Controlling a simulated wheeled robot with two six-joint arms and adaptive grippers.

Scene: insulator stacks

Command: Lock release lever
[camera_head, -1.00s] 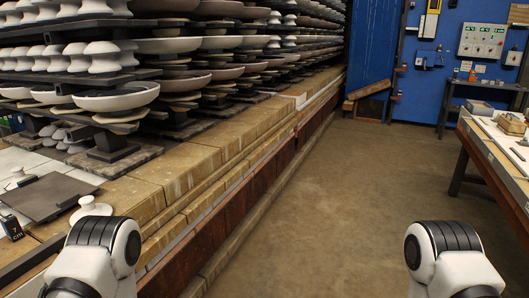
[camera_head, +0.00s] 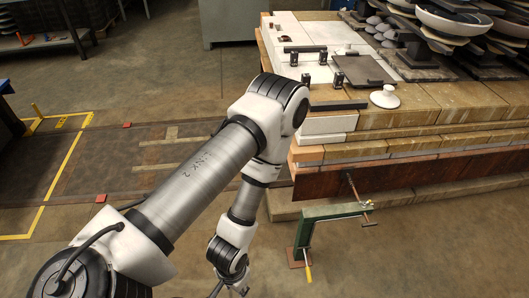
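A green metal bracket (camera_head: 335,212) stands low in front of the brick-edged kiln car at the lower right. A short yellow-ended lever (camera_head: 309,271) hangs at its foot, beside a rusty plate (camera_head: 298,257). A thin rusty rod (camera_head: 352,187) with a crosspiece rises at the bracket's right end. I cannot tell which of these is the lock release lever. My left arm reaches in from the lower left and bends down at the elbow. Its wrist is left of the bracket, apart from it in the picture. My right gripper is out of view.
The kiln car (camera_head: 400,140) carries white slabs, a dark plate (camera_head: 363,70), a white knob-like piece (camera_head: 384,96) and stacked insulators (camera_head: 456,22). A floor track (camera_head: 150,160) runs left of it, with yellow markings (camera_head: 55,180). Open floor lies at the lower right.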

